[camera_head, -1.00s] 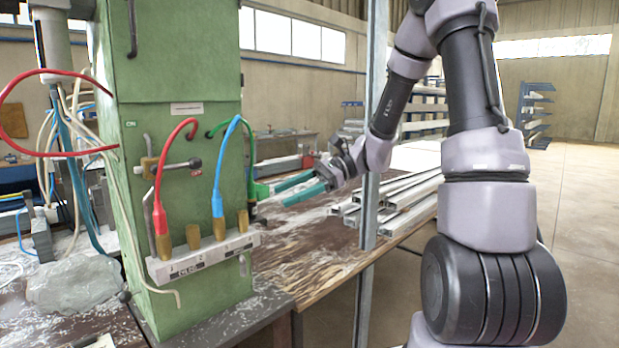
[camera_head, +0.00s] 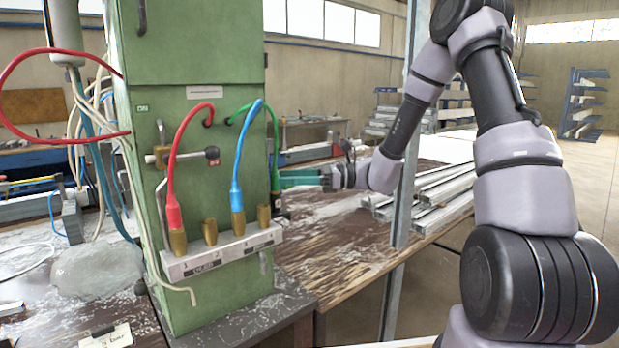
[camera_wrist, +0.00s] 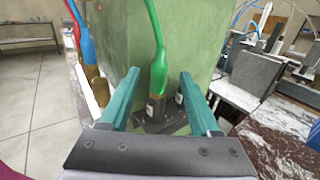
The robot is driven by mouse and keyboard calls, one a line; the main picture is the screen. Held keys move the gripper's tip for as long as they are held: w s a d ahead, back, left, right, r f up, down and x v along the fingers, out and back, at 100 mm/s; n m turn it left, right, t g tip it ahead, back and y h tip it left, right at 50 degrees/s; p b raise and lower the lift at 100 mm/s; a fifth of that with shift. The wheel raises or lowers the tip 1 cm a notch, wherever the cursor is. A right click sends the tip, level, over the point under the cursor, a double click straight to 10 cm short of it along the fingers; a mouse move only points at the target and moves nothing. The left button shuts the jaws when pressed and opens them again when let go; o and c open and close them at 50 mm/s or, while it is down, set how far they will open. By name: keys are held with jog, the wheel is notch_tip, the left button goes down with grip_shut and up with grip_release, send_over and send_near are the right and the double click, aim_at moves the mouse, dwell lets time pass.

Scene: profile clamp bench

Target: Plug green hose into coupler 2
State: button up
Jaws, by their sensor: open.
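The green hose (camera_head: 275,145) leaves the green cabinet, arcs over and hangs down at its right side. In the wrist view the green hose (camera_wrist: 157,60) ends in a dark fitting with a pale label, standing at a dark bracket (camera_wrist: 165,125) on the cabinet. My gripper (camera_wrist: 160,76) is open, one teal finger on each side of the hose, with visible gaps. In the head view my gripper (camera_head: 281,179) reaches the hose from the right. Coupler 2 (camera_head: 210,231) is an empty upright brass socket on the white block, between the red and blue hoses.
The red hose (camera_head: 172,190) sits in coupler 1 and the blue hose (camera_head: 237,170) in the third. The rightmost coupler (camera_head: 264,217) is empty. A valve handle (camera_head: 185,155) juts from the green cabinet (camera_head: 190,75). Metal profiles (camera_head: 430,200) lie on the bench; a post (camera_head: 400,190) stands before them.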

jog(key=shift+a, duration=1.05)
grip_shut()
jog(key=shift+r, duration=0.9)
dwell(1.6)
jog(key=shift+r, duration=1.15)
jog(key=shift+s+d, duration=0.1)
jog(key=s+d, duration=0.8)
jog(key=s, duration=0.3)
jog(key=shift+s, duration=0.4)
dwell(1.6)
